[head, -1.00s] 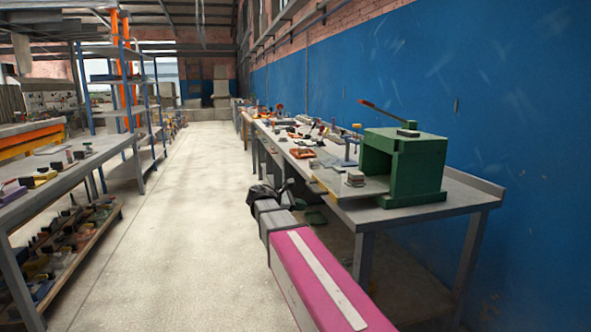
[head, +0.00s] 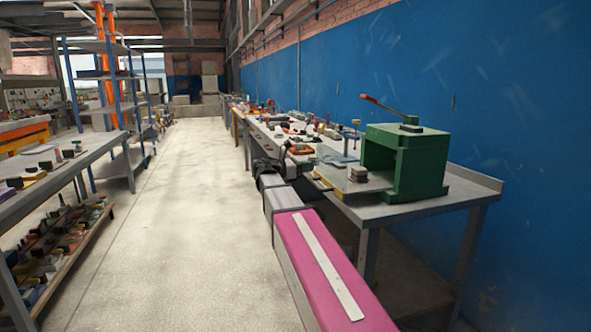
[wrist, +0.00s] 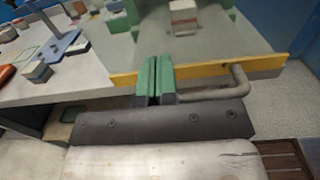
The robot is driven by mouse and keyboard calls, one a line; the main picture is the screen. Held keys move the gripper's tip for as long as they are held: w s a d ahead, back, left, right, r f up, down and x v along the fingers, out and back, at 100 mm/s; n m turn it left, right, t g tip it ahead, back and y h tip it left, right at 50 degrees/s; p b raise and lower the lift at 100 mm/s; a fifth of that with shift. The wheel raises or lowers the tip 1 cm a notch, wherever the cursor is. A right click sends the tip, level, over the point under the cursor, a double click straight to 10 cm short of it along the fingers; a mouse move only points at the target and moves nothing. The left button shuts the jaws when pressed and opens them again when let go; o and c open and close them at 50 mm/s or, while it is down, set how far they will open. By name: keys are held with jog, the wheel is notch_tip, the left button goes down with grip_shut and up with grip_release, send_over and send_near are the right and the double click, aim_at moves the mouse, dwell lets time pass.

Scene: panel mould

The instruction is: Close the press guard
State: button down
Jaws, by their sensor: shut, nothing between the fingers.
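The green press (head: 408,160), with a red-tipped lever on top, stands at the near end of the bench, its opening facing left. The yellow edge also shows in the head view (head: 321,184), sticking out left of the press. A grey bent handle (wrist: 238,82) is on the strip. My gripper (wrist: 155,68) is shut and empty, its green fingers overlapping the strip in the wrist view, left of the handle's bend. I cannot tell if they touch.
A blue-based clamp stand (wrist: 62,42) and other small items are on the bench (head: 420,208). A blue wall bounds the right. The aisle floor (head: 180,220) is clear.

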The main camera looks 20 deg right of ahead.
aim_at(324, 165)
jog(key=shift+d, duration=2.3)
jog(key=d, duration=1.3)
jog(key=w+d, duration=0.1)
jog(key=d, duration=0.6)
jog(key=shift+d, duration=0.1)
jog(key=shift+s, duration=0.1)
